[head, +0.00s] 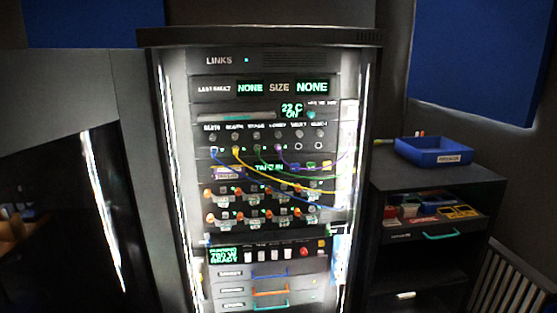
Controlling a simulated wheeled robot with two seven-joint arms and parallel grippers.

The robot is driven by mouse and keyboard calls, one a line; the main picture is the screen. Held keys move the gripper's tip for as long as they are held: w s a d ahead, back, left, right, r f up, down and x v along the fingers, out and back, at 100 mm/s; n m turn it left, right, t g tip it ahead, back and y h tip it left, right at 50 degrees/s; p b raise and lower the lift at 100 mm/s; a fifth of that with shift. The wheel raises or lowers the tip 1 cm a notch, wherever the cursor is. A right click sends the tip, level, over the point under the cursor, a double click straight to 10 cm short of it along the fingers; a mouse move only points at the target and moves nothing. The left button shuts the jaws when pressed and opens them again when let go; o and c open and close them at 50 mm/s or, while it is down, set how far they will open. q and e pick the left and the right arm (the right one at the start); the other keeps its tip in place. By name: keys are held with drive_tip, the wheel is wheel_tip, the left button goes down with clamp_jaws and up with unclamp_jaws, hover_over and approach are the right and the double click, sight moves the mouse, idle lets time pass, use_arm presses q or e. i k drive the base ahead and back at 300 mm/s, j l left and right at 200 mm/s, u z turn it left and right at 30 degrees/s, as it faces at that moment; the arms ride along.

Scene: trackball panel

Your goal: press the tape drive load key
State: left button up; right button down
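An equipment rack (262,40) stands upright in the middle of the head view. Low on it, a unit has a green display (223,256) whose text is too small to read surely, though the last line looks like READY. Right of that display is a row of several small pale keys (275,254), with a red round button (305,252) at the right end. The key labels are too small to read, so I cannot tell which is the load key or whether this unit is the tape drive. Neither of my grippers is in view.
Colored cables (262,165) loop over the rack's middle. Below the keys are drawers with blue, orange and green handles (270,292). At right, a dark cabinet (440,182) carries a blue tray (433,152) and an open drawer of small items. The rack's front looks unobstructed.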

sight(296, 165)
drive_tip(key=i+u, duration=0.2)
drive_tip(key=i, duration=0.25)
drive_tip(key=i+l+u, duration=0.15)
drive_tip(key=i, duration=0.3)
drive_tip(key=i+l+u, duration=0.2)
drive_tip(key=i, duration=0.25)
